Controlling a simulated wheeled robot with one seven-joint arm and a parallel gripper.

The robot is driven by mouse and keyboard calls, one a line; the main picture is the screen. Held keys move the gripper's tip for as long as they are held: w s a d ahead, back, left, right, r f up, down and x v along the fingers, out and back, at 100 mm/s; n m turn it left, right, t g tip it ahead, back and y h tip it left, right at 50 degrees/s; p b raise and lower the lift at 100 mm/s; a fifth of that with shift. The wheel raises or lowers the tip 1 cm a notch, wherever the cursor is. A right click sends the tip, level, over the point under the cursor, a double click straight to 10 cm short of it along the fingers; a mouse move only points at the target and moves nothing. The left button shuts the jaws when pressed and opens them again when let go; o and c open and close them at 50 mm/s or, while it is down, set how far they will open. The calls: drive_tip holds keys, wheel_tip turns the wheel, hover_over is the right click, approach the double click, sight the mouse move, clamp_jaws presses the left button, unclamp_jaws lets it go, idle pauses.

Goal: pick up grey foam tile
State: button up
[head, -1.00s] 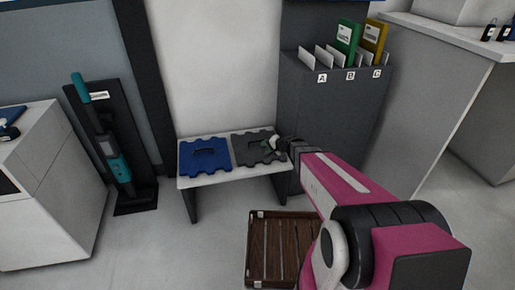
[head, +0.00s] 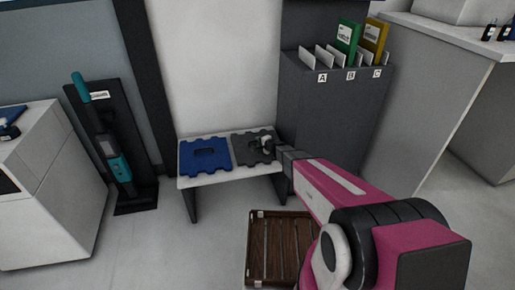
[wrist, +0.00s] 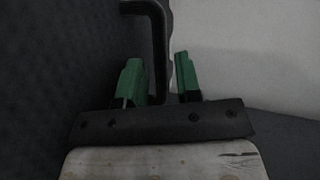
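The grey foam tile (head: 243,152) has notched edges and lies flat on the right half of a small white bench. My gripper (head: 265,144) is over its right part and hides some of it. In the wrist view my gripper (wrist: 162,78) shows two green fingertips standing apart, so it is open. A dark bent bar, which looks like the tile's handle (wrist: 160,40), shows between the fingers. I cannot tell whether a finger touches it.
A blue foam tile (head: 205,156) lies left of the grey one on the white bench (head: 228,175). A dark file cabinet (head: 335,110) stands close on the right. A brown slatted crate (head: 259,250) is on the floor in front. The floor at front left is clear.

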drive_tip(key=shift+x, duration=1.2)
clamp_jaws()
